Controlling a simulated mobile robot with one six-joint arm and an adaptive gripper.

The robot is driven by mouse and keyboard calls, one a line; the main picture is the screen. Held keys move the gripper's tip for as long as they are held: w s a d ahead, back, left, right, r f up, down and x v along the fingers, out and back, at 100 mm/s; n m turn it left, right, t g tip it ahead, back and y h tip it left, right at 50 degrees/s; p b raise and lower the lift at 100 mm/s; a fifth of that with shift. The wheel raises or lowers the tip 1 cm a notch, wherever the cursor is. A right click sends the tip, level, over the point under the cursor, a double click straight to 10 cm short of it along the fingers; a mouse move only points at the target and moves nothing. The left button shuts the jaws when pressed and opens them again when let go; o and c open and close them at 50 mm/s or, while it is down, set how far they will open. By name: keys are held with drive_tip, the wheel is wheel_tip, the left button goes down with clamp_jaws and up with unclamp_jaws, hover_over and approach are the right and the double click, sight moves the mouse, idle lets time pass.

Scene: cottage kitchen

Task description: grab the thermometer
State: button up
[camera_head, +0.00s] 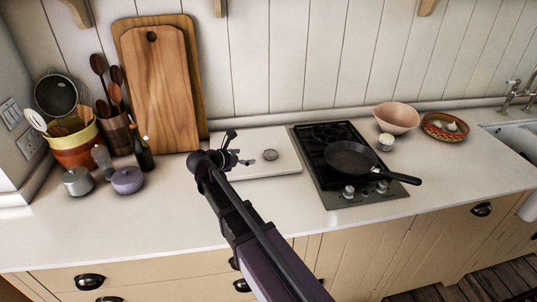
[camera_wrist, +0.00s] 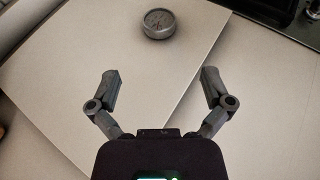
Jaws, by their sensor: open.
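The thermometer (camera_wrist: 159,23) is a small round grey dial with a metal rim. It lies on a pale flat board on the counter, and it also shows in the head view (camera_head: 270,155). My gripper (camera_wrist: 162,78) is open and empty, with its two fingers spread apart. In the wrist view the thermometer is beyond the fingertips, roughly centred between them and not touched. In the head view my gripper (camera_head: 238,150) is over the board, to the left of the thermometer.
The board (camera_head: 285,163) lies on the white counter (camera_head: 180,215). To its right is a black stove (camera_head: 325,172) with a frying pan (camera_head: 350,159). To the left stand cutting boards (camera_head: 160,95), a dark bottle (camera_head: 143,155) and a lilac pot (camera_head: 128,181).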

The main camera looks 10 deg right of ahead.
drive_tip(key=shift+w+f, duration=0.15)
drive_tip(key=b, duration=0.3)
approach(270, 153)
drive_tip(key=x, duration=0.4)
drive_tip(key=shift+f, duration=0.15)
drive_tip(key=shift+w+d+f, duration=0.1)
drive_tip(key=shift+w+d, duration=0.2)
drive_tip(key=shift+d, duration=0.05)
drive_tip(key=shift+b+x, duration=1.1)
drive_tip(key=shift+x, duration=1.5)
drive_tip(key=c, duration=1.1)
